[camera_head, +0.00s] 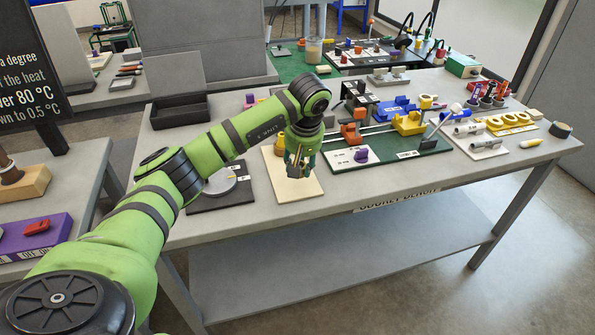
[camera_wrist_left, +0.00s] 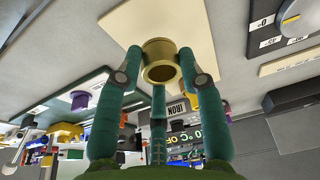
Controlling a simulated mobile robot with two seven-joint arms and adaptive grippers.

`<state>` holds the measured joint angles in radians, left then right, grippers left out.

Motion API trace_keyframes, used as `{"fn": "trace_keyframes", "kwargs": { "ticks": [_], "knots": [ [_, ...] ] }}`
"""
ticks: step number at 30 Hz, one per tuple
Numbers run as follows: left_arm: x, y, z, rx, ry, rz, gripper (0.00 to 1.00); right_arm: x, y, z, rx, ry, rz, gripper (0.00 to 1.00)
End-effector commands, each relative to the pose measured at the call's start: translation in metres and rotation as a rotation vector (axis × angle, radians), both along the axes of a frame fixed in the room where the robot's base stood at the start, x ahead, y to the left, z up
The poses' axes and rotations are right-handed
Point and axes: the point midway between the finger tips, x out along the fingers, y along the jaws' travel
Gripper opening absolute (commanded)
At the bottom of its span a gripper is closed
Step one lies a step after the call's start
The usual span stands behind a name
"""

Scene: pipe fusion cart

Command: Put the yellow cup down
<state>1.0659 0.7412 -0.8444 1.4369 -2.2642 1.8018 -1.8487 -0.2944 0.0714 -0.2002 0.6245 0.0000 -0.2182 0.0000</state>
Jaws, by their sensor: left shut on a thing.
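The yellow cup (camera_wrist_left: 160,61) shows in the left wrist view with its round opening facing the camera. My left gripper (camera_wrist_left: 160,75) is shut on it, with the green fingers around its sides. In the head view my left gripper (camera_head: 297,168) points down over the cream board (camera_head: 300,188) near the bench's front edge. The board also shows in the wrist view (camera_wrist_left: 150,22), beyond the cup. I cannot tell whether the cup touches the board. In the head view the cup is largely hidden by the fingers. My right gripper is not in view.
A dark plate with a round grey disc (camera_head: 220,186) lies left of the board. A green and white fixture board (camera_head: 400,150) with yellow and blue clamps is close on the right. A black tray (camera_head: 180,112) stands at the back left.

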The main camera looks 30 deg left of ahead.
Motion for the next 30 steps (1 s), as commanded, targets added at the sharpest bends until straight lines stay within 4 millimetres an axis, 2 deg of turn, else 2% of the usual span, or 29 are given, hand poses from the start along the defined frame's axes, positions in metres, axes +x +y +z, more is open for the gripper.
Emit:
{"fn": "trace_keyframes", "kwargs": {
  "ticks": [5, 12, 24, 25, 26, 30],
  "knots": [
    [0.0, 0.008, -0.011, 0.0, 0.003, 0.0, 0.04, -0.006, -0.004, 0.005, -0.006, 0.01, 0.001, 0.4],
    [0.0, 0.007, -0.042, 0.0, 0.002, -0.002, 0.04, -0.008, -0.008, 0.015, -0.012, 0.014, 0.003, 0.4],
    [0.001, 0.007, -0.049, 0.001, 0.0, -0.001, 0.04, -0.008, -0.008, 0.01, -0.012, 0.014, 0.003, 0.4],
    [0.001, 0.007, -0.048, 0.001, 0.0, -0.001, 0.51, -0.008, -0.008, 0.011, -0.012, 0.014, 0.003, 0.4],
    [0.001, 0.007, -0.047, 0.001, 0.0, -0.001, 0.62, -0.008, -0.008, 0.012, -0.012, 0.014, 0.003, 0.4],
    [0.001, 0.007, -0.047, 0.0, 0.0, -0.001, 0.62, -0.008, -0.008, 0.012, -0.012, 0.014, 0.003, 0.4]
  ]
}}
